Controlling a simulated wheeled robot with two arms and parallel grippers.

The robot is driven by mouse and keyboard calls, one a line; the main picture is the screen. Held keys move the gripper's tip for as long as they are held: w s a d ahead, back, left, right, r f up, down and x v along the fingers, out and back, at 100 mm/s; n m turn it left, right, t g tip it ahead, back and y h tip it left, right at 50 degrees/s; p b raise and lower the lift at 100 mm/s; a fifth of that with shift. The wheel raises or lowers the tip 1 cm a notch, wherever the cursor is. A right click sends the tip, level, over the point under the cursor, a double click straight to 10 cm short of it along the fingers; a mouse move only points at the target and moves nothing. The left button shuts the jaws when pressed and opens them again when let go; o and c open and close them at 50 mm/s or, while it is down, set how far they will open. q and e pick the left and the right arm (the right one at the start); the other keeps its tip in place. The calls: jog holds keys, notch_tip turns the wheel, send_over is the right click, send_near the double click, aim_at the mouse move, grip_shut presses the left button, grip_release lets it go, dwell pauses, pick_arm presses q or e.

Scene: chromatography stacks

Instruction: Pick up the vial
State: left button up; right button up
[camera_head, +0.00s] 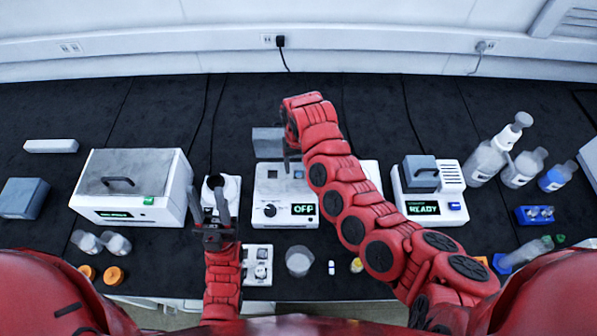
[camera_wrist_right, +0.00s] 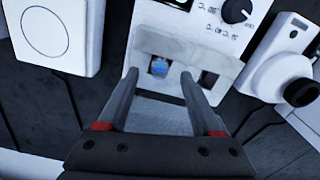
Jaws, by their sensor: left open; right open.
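A small vial with a blue top (camera_wrist_right: 160,68) sits in a square opening of the grey block (camera_wrist_right: 208,52) on a white device (camera_head: 285,222), whose display reads OFF. In the head view the vial cannot be made out clearly. My right gripper (camera_wrist_right: 160,78) is open, with its two fingers pointing at the block on either side of the vial's opening; contact cannot be told. It also shows in the head view (camera_head: 292,152), over the back of the device. My left gripper (camera_head: 211,208) is open, in front of a white instrument with a round dark top (camera_head: 215,182).
A white box with a handle (camera_head: 130,185) stands left, and a device reading READY (camera_head: 428,207) stands right. Bottles (camera_head: 488,160) stand far right. A beaker (camera_head: 299,262) and a small yellow-capped container (camera_head: 356,265) are near the front edge. A raised grey plate (camera_head: 268,142) is behind the OFF device.

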jog(key=shift+f, duration=1.05)
grip_shut()
jog(key=shift+r, duration=0.1)
